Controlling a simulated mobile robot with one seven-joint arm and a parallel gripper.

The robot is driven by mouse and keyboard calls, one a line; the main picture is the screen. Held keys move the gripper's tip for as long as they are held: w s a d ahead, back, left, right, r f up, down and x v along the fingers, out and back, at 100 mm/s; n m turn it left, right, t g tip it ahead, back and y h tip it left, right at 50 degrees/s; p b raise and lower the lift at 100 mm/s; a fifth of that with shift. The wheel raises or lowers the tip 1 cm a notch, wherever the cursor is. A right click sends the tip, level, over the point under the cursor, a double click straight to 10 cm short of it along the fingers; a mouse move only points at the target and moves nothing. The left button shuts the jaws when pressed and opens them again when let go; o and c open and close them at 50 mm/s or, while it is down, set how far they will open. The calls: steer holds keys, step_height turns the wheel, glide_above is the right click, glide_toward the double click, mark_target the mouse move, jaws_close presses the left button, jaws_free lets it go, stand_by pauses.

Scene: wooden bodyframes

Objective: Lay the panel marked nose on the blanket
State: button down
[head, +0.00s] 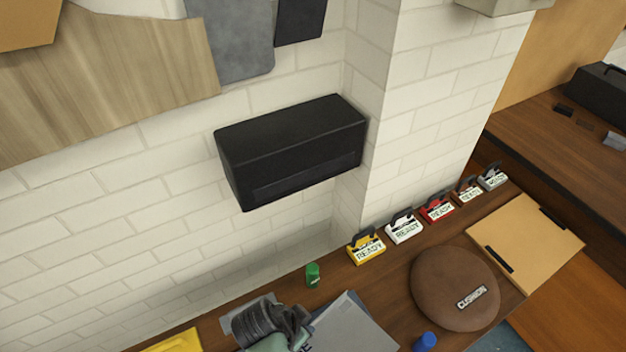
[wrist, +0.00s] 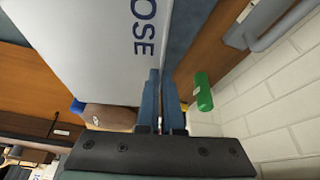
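The grey-white panel (wrist: 105,45) ends in the letters OSE in the wrist view; the first letter is out of frame. In the head view the panel (head: 352,325) is at the bottom edge, beside my gripper, with only an E showing. My gripper (wrist: 162,75) has its two blue-grey fingers close together at the panel's edge, apparently closed on it. In the head view my wrist (head: 275,325) hides the fingers. I cannot make out the blanket for certain; a small teal patch (head: 494,336) shows past the table's front edge.
On the wooden table stand a green cylinder (head: 313,274), a blue cylinder (head: 425,342), a round brown cushion (head: 455,285) and a tan board (head: 525,240). Several READY tags (head: 404,229) line the wall. A black box (head: 293,150) juts from the brick wall above.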

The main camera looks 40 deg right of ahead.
mark_target(315, 335)
steer(key=d+m, duration=0.1)
steer(key=s+d+m+g, duration=0.1)
steer(key=shift+f+m, duration=0.3)
steer(key=shift+f, duration=0.05)
steer(key=shift+f+b, duration=2.8)
steer(key=shift+f, duration=0.4)
steer(key=shift+a+f, duration=0.1)
steer(key=shift+f, duration=0.05)
steer(key=shift+c, duration=2.2)
jaws_free()
steer(key=shift+r+p, duration=3.35)
steer(key=shift+r, duration=0.15)
